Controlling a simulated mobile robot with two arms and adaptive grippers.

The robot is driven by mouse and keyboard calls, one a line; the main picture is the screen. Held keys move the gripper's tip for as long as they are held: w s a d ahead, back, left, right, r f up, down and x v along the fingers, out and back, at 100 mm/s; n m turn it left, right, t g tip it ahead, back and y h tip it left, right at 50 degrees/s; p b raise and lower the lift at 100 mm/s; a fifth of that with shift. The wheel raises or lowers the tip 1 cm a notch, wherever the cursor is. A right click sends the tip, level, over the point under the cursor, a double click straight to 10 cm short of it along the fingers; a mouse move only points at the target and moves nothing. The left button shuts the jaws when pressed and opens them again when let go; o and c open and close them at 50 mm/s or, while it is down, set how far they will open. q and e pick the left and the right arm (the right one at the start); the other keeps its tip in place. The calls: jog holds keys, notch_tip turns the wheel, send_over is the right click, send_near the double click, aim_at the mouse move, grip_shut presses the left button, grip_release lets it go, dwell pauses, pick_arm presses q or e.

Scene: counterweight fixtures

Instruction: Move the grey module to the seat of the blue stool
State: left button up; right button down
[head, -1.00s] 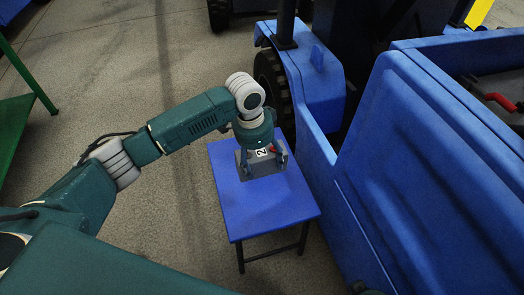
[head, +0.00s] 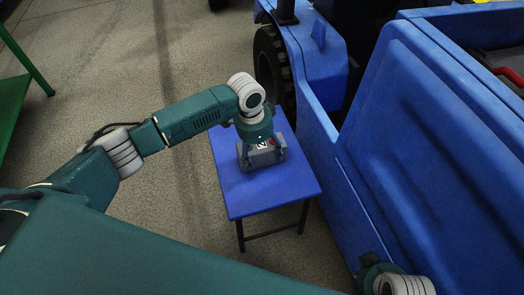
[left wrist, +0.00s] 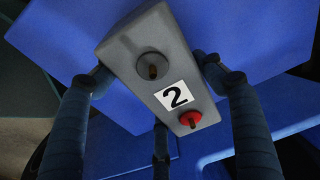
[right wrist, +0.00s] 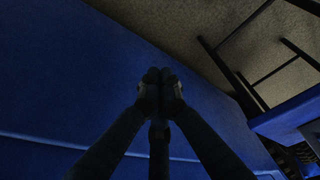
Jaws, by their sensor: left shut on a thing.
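The grey module (head: 262,157) is a small box with a white label reading 2, a red knob and a grey knob. It is over the blue stool's seat (head: 262,192) in the head view; I cannot tell whether its underside touches the seat. My left gripper (head: 264,152) is shut on the module from above, with fingers on opposite sides of it. The module also fills the middle of the left wrist view (left wrist: 158,65), with the blue seat behind it. My right gripper (right wrist: 160,85) is empty, its fingertips together in front of a blue surface.
A large blue vehicle (head: 430,150) with a black tyre (head: 272,65) stands close along the stool's right side. A green table or rack (head: 12,95) is at the far left. Open concrete floor (head: 110,60) lies left of the stool.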

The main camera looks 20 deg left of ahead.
pick_arm(q)
jog(key=shift+w+d+r, duration=0.1)
jog(key=shift+w+r, duration=0.1)
jog(key=o, duration=1.6)
jog(key=shift+s+f, duration=0.15)
jog(key=shift+f, duration=0.1)
jog(key=o, duration=0.4)
jog(key=shift+c, duration=0.2)
pick_arm(e)
jog(key=shift+f, duration=0.1)
pick_arm(q)
jog(key=shift+r, duration=0.15)
jog(key=r+p, duration=0.1)
jog(key=r, duration=0.3)
jog(key=a+r+p, duration=0.1)
jog(key=r, duration=0.3)
jog(key=s+r+p, duration=0.1)
jog(key=r, duration=0.3)
jog(key=shift+a, duration=0.3)
pick_arm(e)
notch_tip(320, 180, down, 10)
jog(key=s, duration=0.1)
jog(key=shift+f+g, duration=0.15)
jog(key=shift+g, duration=0.15)
pick_arm(q)
jog(key=shift+f, duration=0.1)
pick_arm(e)
jog(key=shift+s, duration=0.1)
